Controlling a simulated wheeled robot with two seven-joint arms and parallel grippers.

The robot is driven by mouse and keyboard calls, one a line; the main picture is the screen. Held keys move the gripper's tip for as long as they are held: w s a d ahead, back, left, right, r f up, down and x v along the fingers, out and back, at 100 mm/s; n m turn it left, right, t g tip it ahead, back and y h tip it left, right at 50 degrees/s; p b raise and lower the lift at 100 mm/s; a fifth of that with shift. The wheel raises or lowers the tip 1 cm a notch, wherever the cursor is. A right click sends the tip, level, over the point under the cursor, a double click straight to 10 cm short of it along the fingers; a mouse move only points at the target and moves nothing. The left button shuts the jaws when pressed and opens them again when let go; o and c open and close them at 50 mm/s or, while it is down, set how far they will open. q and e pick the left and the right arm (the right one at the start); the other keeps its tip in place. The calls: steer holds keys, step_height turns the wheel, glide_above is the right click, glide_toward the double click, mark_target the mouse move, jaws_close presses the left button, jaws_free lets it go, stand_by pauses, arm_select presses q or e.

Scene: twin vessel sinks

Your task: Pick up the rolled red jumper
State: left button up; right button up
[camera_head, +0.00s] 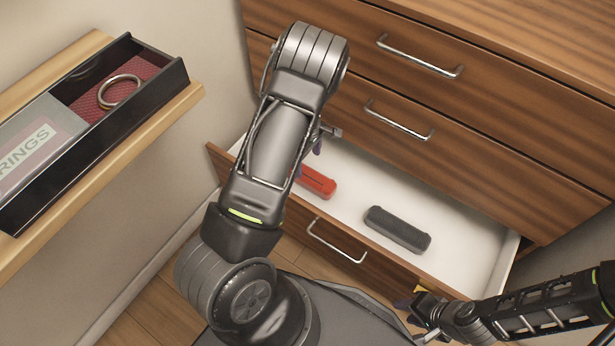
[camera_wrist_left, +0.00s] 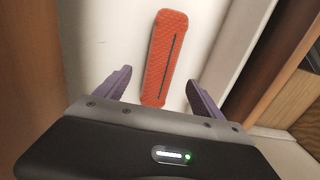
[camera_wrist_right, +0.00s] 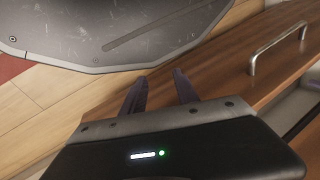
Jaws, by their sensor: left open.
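The rolled red jumper (camera_head: 317,181) lies in the open drawer, partly hidden behind my left arm in the head view. In the left wrist view the red roll (camera_wrist_left: 165,55) is long and ribbed, with a dark line along it. My left gripper (camera_wrist_left: 159,76) is open, its purple fingers on either side of the roll's near end. I cannot tell how far above it they are. My right gripper (camera_wrist_right: 160,76) is empty, its fingers apart, near the drawer's front, away from the jumper.
A dark grey roll (camera_head: 397,229) lies in the white-bottomed drawer (camera_head: 460,247), right of the jumper. The wooden drawer front (camera_head: 375,262) and cabinet (camera_head: 480,130) bound the space. A shelf at left holds a black tray (camera_head: 150,75) with a ring (camera_head: 120,92).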

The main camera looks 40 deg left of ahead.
mark_target(307, 172)
arm_select(q)
steer(key=shift+f+b, duration=0.35)
steer(key=shift+f, duration=0.9)
step_height(307, 172, down, 5)
steer(key=shift+f+b, duration=0.15)
steer(key=shift+b, duration=0.95)
steer(key=shift+c, duration=0.5)
steer(key=c, duration=1.6)
steer(key=shift+o, duration=0.2)
step_height(307, 172, up, 10)
steer(key=p, duration=0.3)
